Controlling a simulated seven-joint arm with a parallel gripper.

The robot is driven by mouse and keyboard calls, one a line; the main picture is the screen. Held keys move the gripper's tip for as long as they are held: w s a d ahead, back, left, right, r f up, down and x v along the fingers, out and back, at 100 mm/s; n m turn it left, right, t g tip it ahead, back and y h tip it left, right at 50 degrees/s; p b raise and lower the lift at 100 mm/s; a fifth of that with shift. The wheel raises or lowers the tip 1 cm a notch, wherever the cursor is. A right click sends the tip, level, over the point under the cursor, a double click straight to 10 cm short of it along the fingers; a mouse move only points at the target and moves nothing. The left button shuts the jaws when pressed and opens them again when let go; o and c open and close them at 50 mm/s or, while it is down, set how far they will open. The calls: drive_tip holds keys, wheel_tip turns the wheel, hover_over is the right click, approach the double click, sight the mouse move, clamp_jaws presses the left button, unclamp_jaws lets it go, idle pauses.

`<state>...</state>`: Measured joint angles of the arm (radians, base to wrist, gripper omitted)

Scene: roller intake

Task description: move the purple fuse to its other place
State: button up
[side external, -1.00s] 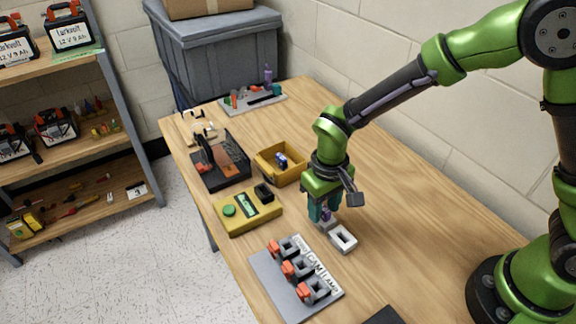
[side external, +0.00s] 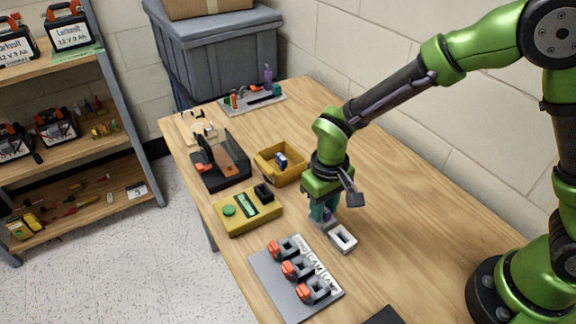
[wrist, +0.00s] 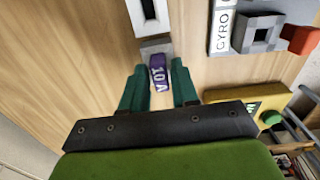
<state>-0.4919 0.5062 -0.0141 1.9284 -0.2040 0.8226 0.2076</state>
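The purple fuse (wrist: 159,73) carries a white "10A" mark and stands between my fingertips in the wrist view. Its far end is at a small grey block (wrist: 155,47); I cannot tell how deep it sits there. My gripper (wrist: 159,80) has its teal fingers close on both sides of the fuse and looks shut on it. In the side view my gripper (side external: 323,215) is low over the table, and little of the fuse (side external: 326,214) shows. A white block with a dark slot (side external: 342,239) lies just beside it, and also shows in the wrist view (wrist: 148,15).
A grey plate with several labelled sockets and orange parts (side external: 297,279) lies in front. A yellow device (side external: 246,212), a yellow bin (side external: 279,164) and a black machine (side external: 220,162) stand to the left. The table's right side is mostly clear.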

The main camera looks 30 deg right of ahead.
clamp_jaws()
drive_tip(key=shift+r, duration=2.3)
drive_tip(key=shift+r, duration=0.1)
drive_tip(key=shift+r, duration=1.4)
